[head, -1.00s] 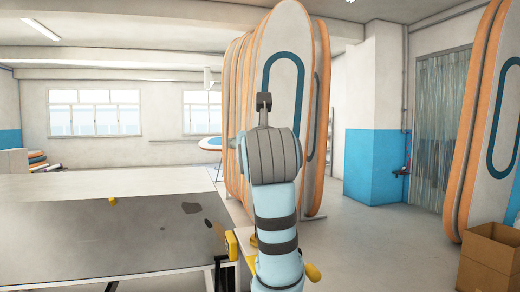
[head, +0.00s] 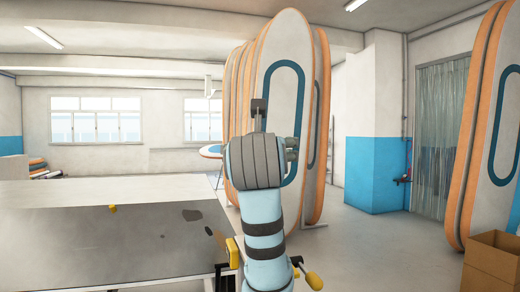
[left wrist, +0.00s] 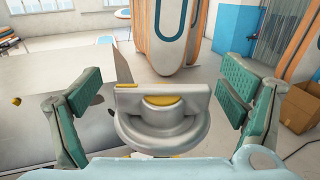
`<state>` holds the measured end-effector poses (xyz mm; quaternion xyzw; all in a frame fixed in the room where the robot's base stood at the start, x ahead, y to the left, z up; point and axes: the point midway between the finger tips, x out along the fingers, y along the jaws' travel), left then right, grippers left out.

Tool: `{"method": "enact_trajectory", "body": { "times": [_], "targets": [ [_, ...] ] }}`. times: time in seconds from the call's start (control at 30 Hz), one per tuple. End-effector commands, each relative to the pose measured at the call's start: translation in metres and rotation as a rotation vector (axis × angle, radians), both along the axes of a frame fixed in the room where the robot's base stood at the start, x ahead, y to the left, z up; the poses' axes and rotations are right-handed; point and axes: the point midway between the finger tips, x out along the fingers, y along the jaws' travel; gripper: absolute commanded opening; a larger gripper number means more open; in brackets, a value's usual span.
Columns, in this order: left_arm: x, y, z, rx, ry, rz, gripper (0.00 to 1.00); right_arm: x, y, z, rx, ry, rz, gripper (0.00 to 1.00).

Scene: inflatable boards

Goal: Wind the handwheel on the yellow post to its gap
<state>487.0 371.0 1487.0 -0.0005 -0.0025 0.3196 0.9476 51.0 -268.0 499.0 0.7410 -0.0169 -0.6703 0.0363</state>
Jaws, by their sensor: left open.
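In the left wrist view a grey round handwheel (left wrist: 160,132) with a raised crossbar and a yellow hub (left wrist: 164,100) sits in the middle. A little yellow shows below its rim, likely the post; the rest of the post is hidden. My left gripper (left wrist: 163,90) is open, its green-padded fingers spread on either side of the wheel, with visible space at both sides. In the head view my left gripper (head: 262,158) is mostly behind its own wrist, which also hides the wheel. The gap is not clearly visible. My right gripper is out of view.
A table (head: 130,255) with a yellow clamp-like part (head: 232,252) at its edge stands left. A yellow knob (head: 313,281) shows right of my arm. Upright boards (head: 290,75) stand behind; a cardboard box (head: 495,258) is at right. Floor between is clear.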

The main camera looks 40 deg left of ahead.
Motion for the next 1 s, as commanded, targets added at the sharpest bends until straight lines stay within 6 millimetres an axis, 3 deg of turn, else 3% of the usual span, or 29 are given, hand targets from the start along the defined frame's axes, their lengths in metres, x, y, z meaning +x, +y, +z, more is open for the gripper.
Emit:
{"method": "enact_trajectory", "body": {
  "times": [0.27, 0.53, 0.7, 1.0],
  "targets": [
    [-0.009, -0.009, 0.000, 0.000, -0.001, -0.003, 0.90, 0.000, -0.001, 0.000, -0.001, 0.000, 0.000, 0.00],
    [-0.067, -0.053, 0.000, -0.002, -0.005, -0.006, 0.90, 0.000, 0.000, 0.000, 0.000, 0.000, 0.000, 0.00],
    [-0.091, -0.070, 0.000, 0.000, -0.003, -0.003, 0.90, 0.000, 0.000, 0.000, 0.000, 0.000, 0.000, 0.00],
    [-0.096, -0.072, -0.001, -0.001, 0.001, 0.000, 0.90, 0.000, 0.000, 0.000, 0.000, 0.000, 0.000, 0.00]
  ]
}}
